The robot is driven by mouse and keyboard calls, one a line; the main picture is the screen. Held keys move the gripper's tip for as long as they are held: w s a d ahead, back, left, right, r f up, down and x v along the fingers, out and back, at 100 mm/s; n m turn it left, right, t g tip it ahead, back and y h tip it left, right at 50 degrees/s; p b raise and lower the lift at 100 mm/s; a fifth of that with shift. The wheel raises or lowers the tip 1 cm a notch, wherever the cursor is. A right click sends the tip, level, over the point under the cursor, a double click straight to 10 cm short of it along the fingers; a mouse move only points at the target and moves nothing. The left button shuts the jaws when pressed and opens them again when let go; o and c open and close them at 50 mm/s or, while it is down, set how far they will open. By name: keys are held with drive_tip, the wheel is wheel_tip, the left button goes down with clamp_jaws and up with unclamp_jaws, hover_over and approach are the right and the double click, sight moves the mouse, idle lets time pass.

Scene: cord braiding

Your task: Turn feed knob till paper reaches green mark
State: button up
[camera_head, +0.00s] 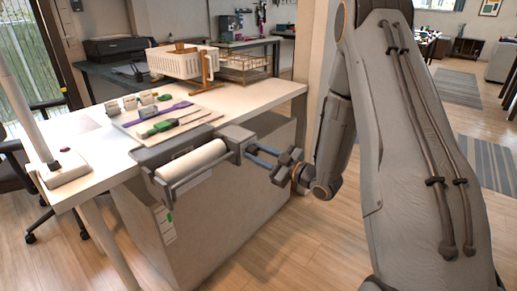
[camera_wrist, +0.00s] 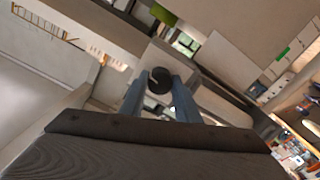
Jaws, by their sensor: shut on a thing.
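The feeder (camera_head: 228,138) is a grey unit at the table's front edge, with a white paper roll (camera_head: 192,160) lying across its front. A pale strip with a green mark (camera_head: 168,217) is on the cabinet front below; a green mark also shows in the wrist view (camera_wrist: 283,53). The dark round feed knob (camera_wrist: 159,80) is between my fingertips. My gripper (camera_head: 250,152), with blue fingers, reaches in from the right and is shut on the knob at the feeder's right end. I cannot clearly tell where the paper's free edge is.
The white table (camera_head: 85,185) holds a board with tools and small rolls (camera_head: 150,98). A white basket (camera_head: 183,62) stands behind. A lamp base (camera_head: 65,170) is at the left. Open wooden floor (camera_head: 275,250) lies in front of the cabinet.

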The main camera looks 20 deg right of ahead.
drive_tip(key=m+p, duration=0.1)
drive_tip(key=m, duration=0.1)
drive_tip(key=m+p, duration=0.2)
drive_tip(key=shift+d+r+m, duration=0.1)
drive_tip(key=shift+r+m, duration=0.1)
drive_tip(key=shift+m, duration=0.2)
drive_tip(key=m+p, duration=0.2)
drive_tip(key=m, duration=0.1)
drive_tip(key=shift+m, duration=0.3)
drive_tip(key=m+p, duration=0.1)
drive_tip(key=m, duration=0.2)
drive_tip(key=shift+m+p, duration=0.3)
drive_tip(key=shift+p, duration=0.05)
drive_tip(key=shift+w+d+m+p, duration=0.1)
drive_tip(key=shift+m+p, duration=0.6)
drive_tip(key=shift+m, duration=1.2)
drive_tip(key=o, duration=0.9)
drive_tip(key=shift+d+f, duration=0.1)
drive_tip(key=shift+o, duration=0.7)
drive_tip(key=shift+a, duration=0.2)
